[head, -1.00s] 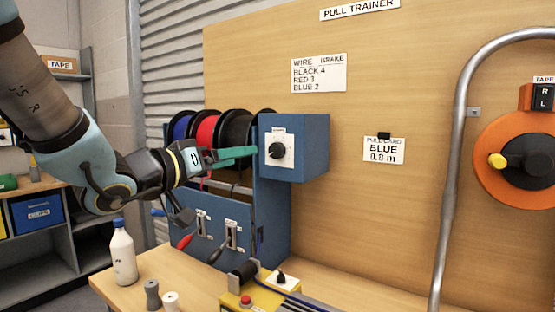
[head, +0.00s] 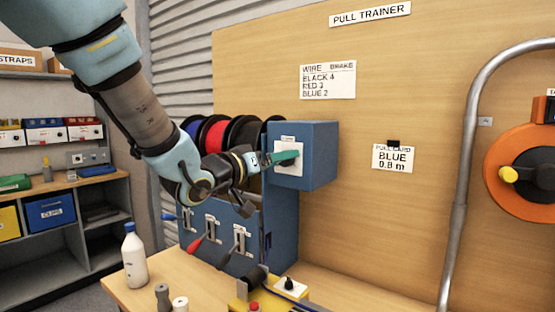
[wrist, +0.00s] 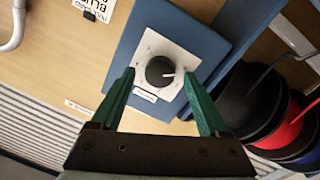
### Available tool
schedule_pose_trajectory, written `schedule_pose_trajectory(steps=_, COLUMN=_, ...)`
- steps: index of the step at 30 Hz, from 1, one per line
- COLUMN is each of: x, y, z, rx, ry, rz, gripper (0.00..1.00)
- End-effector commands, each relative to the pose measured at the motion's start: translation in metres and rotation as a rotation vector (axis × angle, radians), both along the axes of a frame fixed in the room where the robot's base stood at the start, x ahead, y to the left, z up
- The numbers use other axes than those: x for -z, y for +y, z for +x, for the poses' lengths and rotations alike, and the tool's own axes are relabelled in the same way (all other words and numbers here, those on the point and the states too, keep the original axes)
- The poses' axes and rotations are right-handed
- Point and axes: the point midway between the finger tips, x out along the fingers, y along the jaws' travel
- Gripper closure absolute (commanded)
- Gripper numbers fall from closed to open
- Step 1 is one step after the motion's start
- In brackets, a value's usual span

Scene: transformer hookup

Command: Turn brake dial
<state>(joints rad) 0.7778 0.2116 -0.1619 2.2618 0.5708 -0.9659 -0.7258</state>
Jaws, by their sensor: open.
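The brake dial is a black round knob with a white pointer line on a white plate. In the wrist view the dial (wrist: 160,72) lies ahead, between my two green fingertips and a little beyond them. My gripper (wrist: 165,85) is open, with one finger on each side of the dial and nothing held. In the head view my gripper (head: 285,157) is in front of the white plate (head: 293,168) on the blue box (head: 318,155) and hides the dial. I cannot tell whether the fingers touch it.
A card (head: 328,80) lists brake settings: black 4, red 3, blue 2. A pull card (head: 394,159) reads blue 0.8 m. Wire spools (head: 213,135) and levers (head: 240,240) are left of and below the box. A white bottle (head: 134,258) stands on the bench.

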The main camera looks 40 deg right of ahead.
Motion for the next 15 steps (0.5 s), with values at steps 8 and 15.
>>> schedule_pose_trajectory(steps=8, x=0.0, y=0.0003, z=-0.0001, rx=0.0, ry=0.0, rz=0.0, gripper=0.45)
schedule_pose_trajectory(steps=15, x=-0.0001, y=0.0004, z=-0.0001, rx=0.0, ry=0.0, rz=0.0, gripper=0.72)
